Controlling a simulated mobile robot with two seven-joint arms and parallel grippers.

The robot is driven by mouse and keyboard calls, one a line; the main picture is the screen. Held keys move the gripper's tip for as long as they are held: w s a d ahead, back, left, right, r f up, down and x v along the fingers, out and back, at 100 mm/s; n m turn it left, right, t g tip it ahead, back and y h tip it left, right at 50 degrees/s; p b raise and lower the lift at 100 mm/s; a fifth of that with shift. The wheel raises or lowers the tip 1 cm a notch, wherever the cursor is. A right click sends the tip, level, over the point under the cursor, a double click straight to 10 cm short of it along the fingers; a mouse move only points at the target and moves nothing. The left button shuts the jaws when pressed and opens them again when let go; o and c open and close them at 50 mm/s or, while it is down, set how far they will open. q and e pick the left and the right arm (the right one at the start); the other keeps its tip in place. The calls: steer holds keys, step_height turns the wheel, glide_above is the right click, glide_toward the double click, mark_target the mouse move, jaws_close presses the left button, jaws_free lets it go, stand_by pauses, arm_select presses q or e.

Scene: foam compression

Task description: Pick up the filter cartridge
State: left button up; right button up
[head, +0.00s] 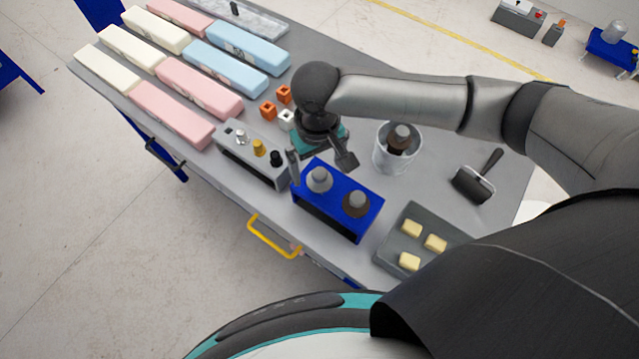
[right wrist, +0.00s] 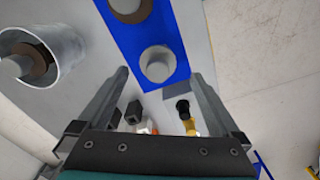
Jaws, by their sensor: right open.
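A blue rack (head: 337,222) on the grey table holds two round-topped pieces, which I take for filter cartridges. The left one is pale grey (head: 319,180); the right one is darker, grey-brown (head: 356,203). Their lower parts are hidden in the rack. My right gripper (head: 320,164) is open and empty above the rack's back left part. In the right wrist view the pale grey piece (right wrist: 158,64) lies between the open fingers (right wrist: 162,74), apart from both. A similar brown piece with a grey cap (head: 400,137) stands in a clear bucket. My left gripper is out of view.
The bucket (head: 381,158) stands right of my gripper. A grey box with knobs (head: 250,158) is left of the rack. A tray (head: 392,251) with yellow blocks and a black-handled scraper (head: 473,187) lie right. Foam bars (head: 200,88) and small cubes (head: 267,110) fill the left.

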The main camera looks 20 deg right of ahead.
mark_target(319, 173)
steer(key=f, duration=0.3)
steer(key=shift+d+f, duration=0.2)
steer(key=shift+f, duration=0.05)
jaws_close()
stand_by(0.6)
